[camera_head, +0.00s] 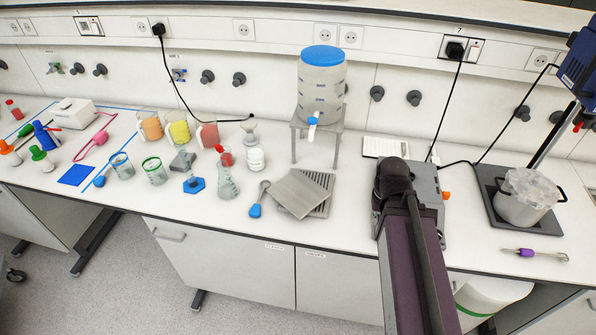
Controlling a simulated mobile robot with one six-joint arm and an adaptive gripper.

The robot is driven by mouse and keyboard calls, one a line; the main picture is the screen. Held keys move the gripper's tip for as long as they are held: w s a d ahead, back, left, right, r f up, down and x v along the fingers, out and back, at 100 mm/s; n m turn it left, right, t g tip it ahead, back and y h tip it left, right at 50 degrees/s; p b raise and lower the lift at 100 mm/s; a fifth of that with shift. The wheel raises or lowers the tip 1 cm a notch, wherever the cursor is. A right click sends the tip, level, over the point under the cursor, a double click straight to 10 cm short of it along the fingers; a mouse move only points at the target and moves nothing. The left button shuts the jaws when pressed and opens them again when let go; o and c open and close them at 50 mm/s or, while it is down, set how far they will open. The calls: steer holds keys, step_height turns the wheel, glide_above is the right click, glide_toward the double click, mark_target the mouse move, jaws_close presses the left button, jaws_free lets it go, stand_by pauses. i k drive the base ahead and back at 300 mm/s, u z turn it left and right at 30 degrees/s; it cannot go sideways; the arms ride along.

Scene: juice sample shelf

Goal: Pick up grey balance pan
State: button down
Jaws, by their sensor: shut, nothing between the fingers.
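A flat grey square plate (301,194), which looks like the grey balance pan, lies at the middle of the bench. It rests turned at an angle over a ribbed grey tray (322,180), covering much of it. My dark arm reaches up from the bottom edge, right of the plate. It ends in a black joint over a grey boxy device with an orange knob (446,196). The arm hides part of this device. My gripper's fingers do not show. Nothing of my arm touches the plate in this view.
A blue-handled tool (255,211) lies close left of the plate. A clear dispenser with a blue lid (321,85) stands behind on a metal stand. A flask (228,183) and several beakers are further left.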

mark_target(299, 194)
steer(key=z, duration=0.35)
steer(key=k, duration=1.1)
steer(key=u, duration=0.75)
steer(key=i, duration=1)
steer(key=z, duration=0.05)
